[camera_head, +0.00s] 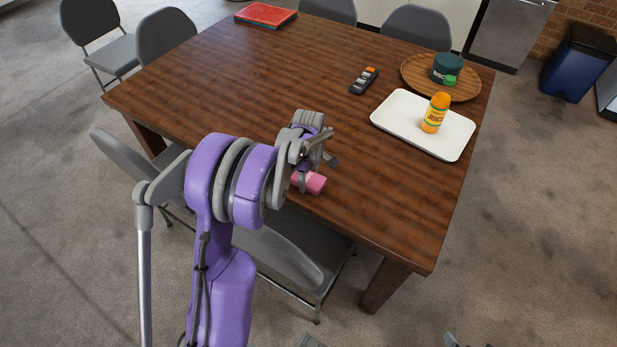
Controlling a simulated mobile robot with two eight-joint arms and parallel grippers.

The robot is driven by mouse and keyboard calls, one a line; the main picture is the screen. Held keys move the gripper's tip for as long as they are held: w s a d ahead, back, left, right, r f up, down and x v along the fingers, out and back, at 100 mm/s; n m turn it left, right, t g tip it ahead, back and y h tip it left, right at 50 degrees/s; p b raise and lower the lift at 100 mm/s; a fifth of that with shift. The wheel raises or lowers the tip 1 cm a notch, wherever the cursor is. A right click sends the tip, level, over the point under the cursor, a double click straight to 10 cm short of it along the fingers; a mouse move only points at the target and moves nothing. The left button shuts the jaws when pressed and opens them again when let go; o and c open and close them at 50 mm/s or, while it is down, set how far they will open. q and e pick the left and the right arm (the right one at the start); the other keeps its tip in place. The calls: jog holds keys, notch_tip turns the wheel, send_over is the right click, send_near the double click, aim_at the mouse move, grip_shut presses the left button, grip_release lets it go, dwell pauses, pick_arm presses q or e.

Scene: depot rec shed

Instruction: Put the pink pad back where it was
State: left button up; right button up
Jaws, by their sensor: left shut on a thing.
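The pink pad (315,183) is a small pink block near the front edge of the brown wooden table (260,85). My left gripper (304,181) is shut on the pad, with its wrist above it. The gripper and wrist hide part of the pad. I cannot tell whether the pad touches the table top or is held just above it. Small grey parts at the bottom edge of the view seem to be my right gripper (452,341), cut off by the frame; its jaws cannot be made out.
A white tray (400,124) holds an orange juice bottle (435,113). A round wooden tray (465,92) holds a dark green tub (446,68). A remote (364,80) and a red book (265,14) lie farther back. Grey chairs surround the table. The table's middle is clear.

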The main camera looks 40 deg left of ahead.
aim_at(308, 177)
pick_arm(q)
jog(key=o, duration=1.2)
jog(key=shift+r, duration=0.35)
notch_tip(308, 177, up, 11)
jog(key=p, duration=0.1)
jog(key=s+d+r+m+t, duration=0.2)
jog(key=s+d+r+m, duration=0.2)
jog(key=s+d+m, duration=0.5)
jog(key=s+d+f+m+t, duration=0.1)
jog(key=s+d+m, duration=0.2)
jog(key=s+d+f+m+t, duration=0.1)
jog(key=s+d+m, duration=0.2)
jog(key=s, duration=0.1)
jog(key=s+d+f+m+t, duration=0.1)
jog(key=s+d+f+m, duration=0.1)
jog(key=s+d+m, duration=0.1)
jog(key=shift+s+d+f+m, duration=0.1)
jog(key=shift+s+d+m, duration=0.3)
jog(key=shift+d+m, duration=0.2)
